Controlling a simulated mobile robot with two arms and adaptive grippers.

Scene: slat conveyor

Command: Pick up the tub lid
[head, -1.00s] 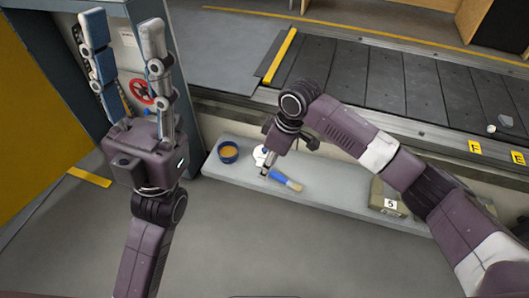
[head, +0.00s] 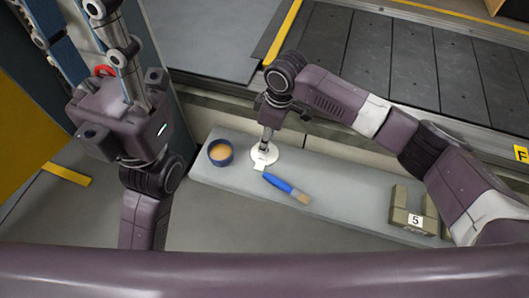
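The tub lid (head: 270,153) is a white disc on the grey ledge, just right of a small blue tub (head: 220,153) with orange-tan contents. My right gripper (head: 264,155) points down at the lid and covers part of it. I cannot tell whether it touches or grips the lid, or how far its fingers are apart. My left gripper (head: 84,32) points up at the upper left, fingers spread and empty, well away from the lid; its tips run out of the picture.
A brush (head: 287,189) with a blue handle lies on the ledge (head: 335,195) close in front of the lid. An olive block marked 5 (head: 414,219) is at the ledge's right. The slat conveyor (head: 390,60) runs behind. The ledge between brush and block is clear.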

